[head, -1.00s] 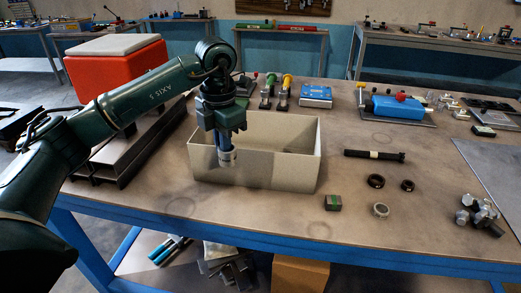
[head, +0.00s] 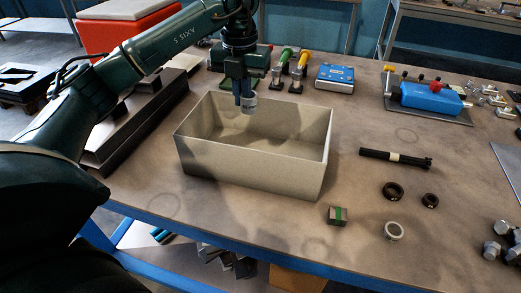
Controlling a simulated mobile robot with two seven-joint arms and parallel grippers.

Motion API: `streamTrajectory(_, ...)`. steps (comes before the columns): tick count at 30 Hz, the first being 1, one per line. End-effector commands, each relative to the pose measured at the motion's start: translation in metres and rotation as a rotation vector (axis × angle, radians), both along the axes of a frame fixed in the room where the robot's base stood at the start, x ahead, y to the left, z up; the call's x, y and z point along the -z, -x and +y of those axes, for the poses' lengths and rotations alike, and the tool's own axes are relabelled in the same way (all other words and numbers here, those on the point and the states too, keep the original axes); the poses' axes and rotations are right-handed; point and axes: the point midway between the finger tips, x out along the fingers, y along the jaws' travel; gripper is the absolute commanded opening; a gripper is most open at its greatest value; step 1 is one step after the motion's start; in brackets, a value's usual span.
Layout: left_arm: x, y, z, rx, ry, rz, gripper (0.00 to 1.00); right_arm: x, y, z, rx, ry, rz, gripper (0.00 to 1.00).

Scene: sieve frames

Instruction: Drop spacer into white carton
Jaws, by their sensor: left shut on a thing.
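The white carton (head: 250,170) is an open, pale box on the workbench, and the part of its inside that I can see looks bare. My left gripper (head: 244,98) points down over the carton's opening, towards the back wall. It is shut on a small pale grey cylinder, which I take to be the spacer (head: 249,105). The spacer's lower end shows below the fingers, against the inside of the carton. The fingers partly hide the spacer. My right gripper is not in view.
A blue box (head: 335,77) and yellow-handled tool (head: 299,70) stand behind. Dark rails (head: 135,130) lie left. Bench between carton and bolt is clear.

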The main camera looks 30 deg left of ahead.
Motion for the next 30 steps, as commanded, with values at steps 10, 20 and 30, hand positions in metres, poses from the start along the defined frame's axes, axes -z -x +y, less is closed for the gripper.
streamTrajectory(10, 0.042, 0.000, 0.000, 0.001, 0.000, -0.001, 0.00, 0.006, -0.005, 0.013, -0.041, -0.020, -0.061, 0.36)
streamTrajectory(20, 0.043, 0.000, 0.000, 0.001, 0.000, -0.001, 0.07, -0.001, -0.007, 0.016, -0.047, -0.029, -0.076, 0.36)
streamTrajectory(30, 0.043, 0.000, 0.000, 0.001, 0.000, 0.000, 0.32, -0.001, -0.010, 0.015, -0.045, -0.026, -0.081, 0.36)
